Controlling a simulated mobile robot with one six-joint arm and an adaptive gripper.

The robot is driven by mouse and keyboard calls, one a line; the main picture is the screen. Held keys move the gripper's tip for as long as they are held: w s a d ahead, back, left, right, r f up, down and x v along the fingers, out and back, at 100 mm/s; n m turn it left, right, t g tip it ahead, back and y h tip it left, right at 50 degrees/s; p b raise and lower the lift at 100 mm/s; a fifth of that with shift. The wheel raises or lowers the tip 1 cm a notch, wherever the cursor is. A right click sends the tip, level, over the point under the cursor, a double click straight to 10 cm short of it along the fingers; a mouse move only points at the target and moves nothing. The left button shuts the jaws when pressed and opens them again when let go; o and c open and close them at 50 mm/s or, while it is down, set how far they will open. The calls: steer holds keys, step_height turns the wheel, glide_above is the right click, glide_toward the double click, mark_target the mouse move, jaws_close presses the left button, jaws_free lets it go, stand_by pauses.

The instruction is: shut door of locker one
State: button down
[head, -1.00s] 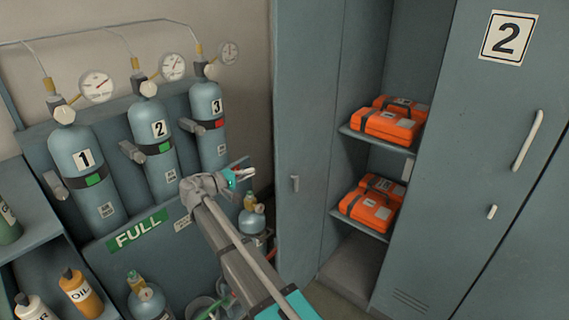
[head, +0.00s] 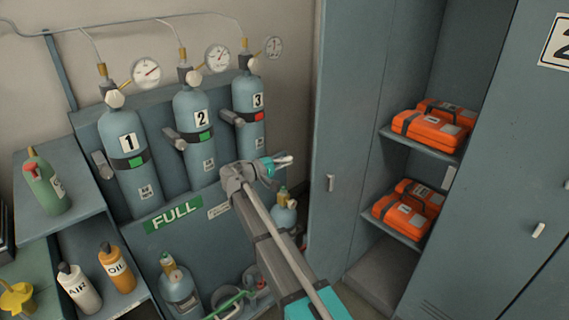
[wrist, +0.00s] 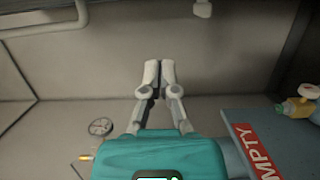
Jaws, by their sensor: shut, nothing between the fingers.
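The locker left of locker two stands open, its opening showing orange cases on two shelves; no number one shows on it. Its blue-grey door (head: 345,110) is swung out to the left of the opening, with a small pale latch (head: 329,183) near its left edge. My gripper (head: 287,160) is left of the door, in front of the cylinder rack, and appears apart from the door. Its fingers are shut and empty. In the wrist view the shut fingertips (wrist: 160,68) point at a bare wall; the door cannot be made out there.
Gas cylinders (head: 201,140) with gauges stand in a rack behind my arm. Bottles (head: 117,268) stand on shelves at left. Locker two's shut door (head: 500,170) is at right. An EMPTY sign (wrist: 258,152) shows in the wrist view.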

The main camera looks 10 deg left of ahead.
mark_target(315, 161)
steer(key=shift+w+d, duration=0.35)
steer(key=shift+d, duration=1.1)
steer(key=shift+w+d, duration=0.3)
steer(key=shift+d, duration=1.15)
steer(key=shift+w+d, duration=0.35)
steer(key=shift+d, duration=1.1)
steer(key=shift+d, duration=0.1)
